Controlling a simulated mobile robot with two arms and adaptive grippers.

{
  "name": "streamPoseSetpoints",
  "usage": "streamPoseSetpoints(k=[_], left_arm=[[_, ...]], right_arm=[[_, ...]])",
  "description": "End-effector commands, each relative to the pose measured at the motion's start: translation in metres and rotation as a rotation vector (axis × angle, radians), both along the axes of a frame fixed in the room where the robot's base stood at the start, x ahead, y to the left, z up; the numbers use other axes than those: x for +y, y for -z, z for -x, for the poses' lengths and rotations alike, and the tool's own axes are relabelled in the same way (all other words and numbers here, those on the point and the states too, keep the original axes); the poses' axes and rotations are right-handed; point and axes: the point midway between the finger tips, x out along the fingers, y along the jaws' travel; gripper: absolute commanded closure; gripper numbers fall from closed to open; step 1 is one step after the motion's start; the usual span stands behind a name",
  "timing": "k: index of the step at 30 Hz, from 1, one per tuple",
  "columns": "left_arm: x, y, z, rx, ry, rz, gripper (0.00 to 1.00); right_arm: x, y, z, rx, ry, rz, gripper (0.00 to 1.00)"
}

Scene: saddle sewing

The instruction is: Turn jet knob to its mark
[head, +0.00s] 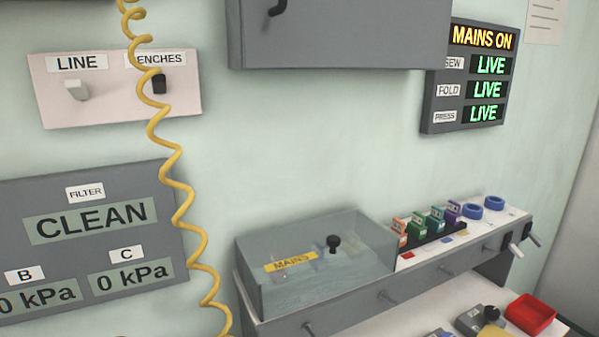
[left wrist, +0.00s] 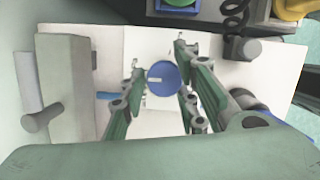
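In the left wrist view a round blue knob (left wrist: 165,86) with a short white line on its face shows against a pale panel. I take it to be the jet knob, though no label is readable there. My left gripper (left wrist: 159,62) has its green fingers spread apart, one on each side of the knob. Small gaps seem to show beside it, but I cannot tell whether a finger touches it. The mark for the knob cannot be made out. Neither gripper shows in the head view, and my right gripper is in no view.
In the head view a clear MAINS cover (head: 320,285) stands on a shelf beside coloured blocks (head: 425,226) and blue rings (head: 494,203). A coiled yellow hose (head: 173,155) hangs before the wall panels. A grey cabinet (head: 340,35) juts out above. A red tray (head: 532,312) lies lower right.

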Motion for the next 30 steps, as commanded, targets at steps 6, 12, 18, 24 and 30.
streamPoseSetpoints(k=[6,12,18,24,30], left_arm=[[0.002,-0.001,-0.002,-0.004,-0.004,-0.003,0.94],[0.002,-0.001,-0.003,-0.006,0.0,-0.004,1.0],[0.004,0.001,-0.005,-0.011,0.079,-0.007,1.0],[0.003,0.0,-0.006,-0.012,0.178,-0.007,1.0],[0.003,-0.001,-0.007,-0.014,0.263,-0.007,1.0]], right_arm=[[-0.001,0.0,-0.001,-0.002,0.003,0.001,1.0],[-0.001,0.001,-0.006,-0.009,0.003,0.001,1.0],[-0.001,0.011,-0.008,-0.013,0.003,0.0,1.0],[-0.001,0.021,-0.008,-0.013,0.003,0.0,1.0],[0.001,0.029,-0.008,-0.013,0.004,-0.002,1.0]])
